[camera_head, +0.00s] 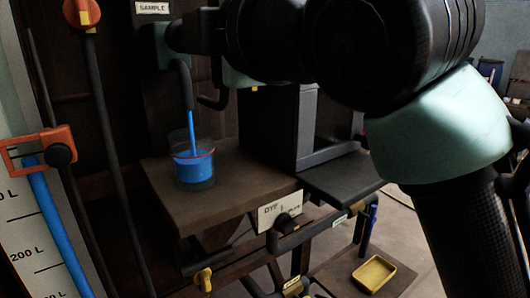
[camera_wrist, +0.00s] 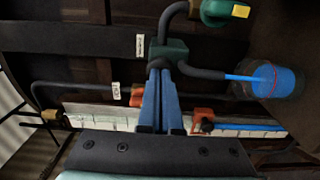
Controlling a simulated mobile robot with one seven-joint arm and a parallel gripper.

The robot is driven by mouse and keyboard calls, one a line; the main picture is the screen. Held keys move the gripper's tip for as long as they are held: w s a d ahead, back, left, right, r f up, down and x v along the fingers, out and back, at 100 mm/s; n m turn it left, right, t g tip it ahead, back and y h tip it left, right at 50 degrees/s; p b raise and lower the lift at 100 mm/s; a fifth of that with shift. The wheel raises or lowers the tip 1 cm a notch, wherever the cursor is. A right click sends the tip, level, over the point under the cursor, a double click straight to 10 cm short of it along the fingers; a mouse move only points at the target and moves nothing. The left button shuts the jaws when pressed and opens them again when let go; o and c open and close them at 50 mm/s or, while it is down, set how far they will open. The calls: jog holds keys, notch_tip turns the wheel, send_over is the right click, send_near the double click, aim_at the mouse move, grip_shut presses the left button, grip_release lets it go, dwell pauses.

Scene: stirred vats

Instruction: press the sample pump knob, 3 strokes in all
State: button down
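The sample pump is a green block (camera_head: 158,60) under a SAMPLE label (camera_head: 152,7), with a dark curved spout. It also shows in the wrist view (camera_wrist: 172,52). My gripper (camera_wrist: 158,72) has its two blue fingers close together, tips against or right in front of the pump block. The knob is hidden behind the fingertips, so I cannot tell how far in it is. Blue liquid streams from the spout into a clear beaker (camera_head: 193,182). The blue level is near the beaker's red line; the beaker also shows in the wrist view (camera_wrist: 270,80).
The beaker stands on a brown shelf (camera_head: 230,190). An orange clamp (camera_head: 38,148) sits on a level gauge at left, and an orange valve handle (camera_head: 82,14) is above it. A yellow tray (camera_head: 374,274) is low at right. My arm covers the upper right.

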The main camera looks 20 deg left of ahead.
jog(key=shift+w+a, duration=0.4)
jog(key=shift+a, duration=0.1)
jog(key=shift+s+d, duration=0.1)
jog(key=shift+b+v, duration=0.4)
jog(key=shift+v, duration=1.25)
jog(key=b+v, duration=0.1)
jog(key=v, duration=0.5)
